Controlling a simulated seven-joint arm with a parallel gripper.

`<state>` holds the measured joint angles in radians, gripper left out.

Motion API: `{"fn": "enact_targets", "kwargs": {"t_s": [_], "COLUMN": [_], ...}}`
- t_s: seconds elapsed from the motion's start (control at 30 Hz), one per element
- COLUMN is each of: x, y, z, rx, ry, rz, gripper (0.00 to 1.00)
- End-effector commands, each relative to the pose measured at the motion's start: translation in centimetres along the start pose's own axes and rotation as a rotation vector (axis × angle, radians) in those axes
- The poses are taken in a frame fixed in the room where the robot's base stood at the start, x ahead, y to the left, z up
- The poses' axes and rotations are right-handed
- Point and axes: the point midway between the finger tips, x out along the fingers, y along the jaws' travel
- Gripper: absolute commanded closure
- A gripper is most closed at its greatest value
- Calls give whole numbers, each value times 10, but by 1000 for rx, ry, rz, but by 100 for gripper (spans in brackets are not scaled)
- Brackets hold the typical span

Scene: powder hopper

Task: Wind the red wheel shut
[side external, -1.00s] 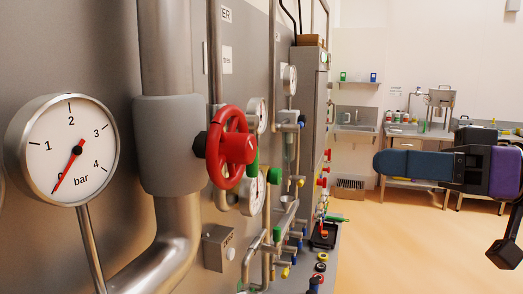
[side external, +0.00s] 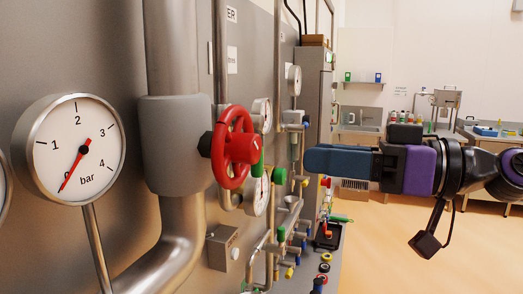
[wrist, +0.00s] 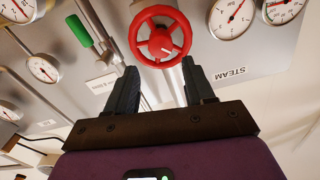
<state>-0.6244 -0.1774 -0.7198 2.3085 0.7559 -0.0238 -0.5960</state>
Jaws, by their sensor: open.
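The red wheel (side external: 235,147) is a spoked handwheel on a black stem at the grey valve body (side external: 172,145) of a thick steel pipe. It also shows in the wrist view (wrist: 160,51) at the top centre, beyond and between my fingertips. My gripper (side external: 312,159) is to the right of the wheel in the side view, with a gap between them. In the wrist view its two dark fingers (wrist: 160,80) are apart, with nothing held between them. A small white mark shows on the wheel's hub.
A round pressure gauge (side external: 78,149) stands at the left. Smaller gauges, pipes and valves with coloured handles line the panel behind the wheel. A green handle (wrist: 79,31) and a STEAM label (wrist: 229,72) flank the wheel in the wrist view. The floor (side external: 400,240) to the right is open.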

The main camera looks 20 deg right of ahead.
Motion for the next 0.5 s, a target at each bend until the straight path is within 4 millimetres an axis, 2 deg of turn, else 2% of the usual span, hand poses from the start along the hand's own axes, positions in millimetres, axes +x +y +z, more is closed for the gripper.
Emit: {"fn": "enact_targets", "kwargs": {"t_s": [0.5], "x": [61], "y": [0], "z": [1], "rx": [-1], "ry": [-3], "rz": [0], "gripper": [47]}}
